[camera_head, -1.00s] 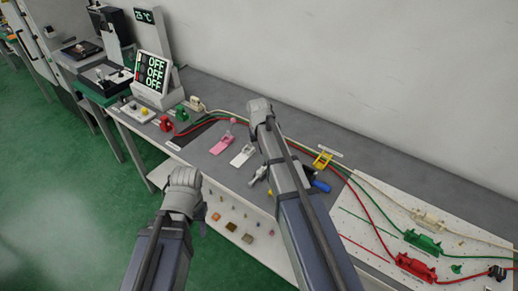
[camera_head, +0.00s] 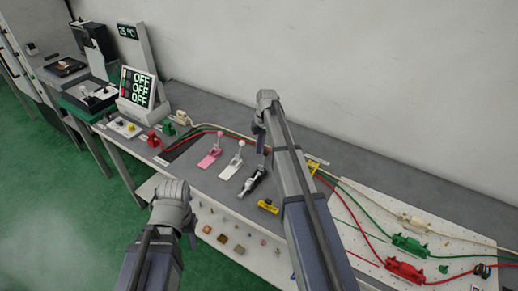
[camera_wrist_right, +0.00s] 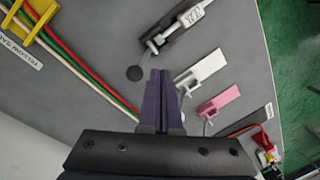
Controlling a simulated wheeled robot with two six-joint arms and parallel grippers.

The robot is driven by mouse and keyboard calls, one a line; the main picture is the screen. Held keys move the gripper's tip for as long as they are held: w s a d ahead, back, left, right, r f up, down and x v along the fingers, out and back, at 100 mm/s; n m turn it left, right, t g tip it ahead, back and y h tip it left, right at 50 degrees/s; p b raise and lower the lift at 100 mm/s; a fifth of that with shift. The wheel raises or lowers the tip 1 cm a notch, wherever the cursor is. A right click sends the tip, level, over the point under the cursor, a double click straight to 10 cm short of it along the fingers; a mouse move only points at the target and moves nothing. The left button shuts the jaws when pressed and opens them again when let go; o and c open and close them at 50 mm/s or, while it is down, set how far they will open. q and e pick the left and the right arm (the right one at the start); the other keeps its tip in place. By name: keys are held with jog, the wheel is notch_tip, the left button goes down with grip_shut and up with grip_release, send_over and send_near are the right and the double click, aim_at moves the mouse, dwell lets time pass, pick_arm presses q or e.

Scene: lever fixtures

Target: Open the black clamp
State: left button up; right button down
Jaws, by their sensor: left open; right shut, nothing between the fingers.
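The black clamp (camera_head: 255,182) lies on the grey bench, right of a white clamp (camera_head: 231,168) and a pink clamp (camera_head: 209,157). In the right wrist view the black clamp (camera_wrist_right: 178,27) is at the top with a white label and a metal rod. My left gripper (camera_head: 174,188) is open and empty by the bench's front edge.
Red, green and cream cables (camera_wrist_right: 85,70) cross the bench near my right fingers. A yellow holder (camera_wrist_right: 38,14) sits at upper left there. A yellow piece (camera_head: 268,206) lies at the front edge. A display reading OFF (camera_head: 138,89) stands left; a white pegboard (camera_head: 440,225) is at right.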

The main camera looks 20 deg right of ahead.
jog(key=shift+r+p, duration=0.65)
jog(key=shift+r, duration=0.1)
jog(key=w+d+r+p, duration=0.3)
jog(key=w+r+p, duration=0.2)
jog(key=r+p, duration=0.5)
jog(key=shift+d+r, duration=0.2)
jog(key=shift+d, duration=0.2)
jog(key=shift+s+a, duration=0.1)
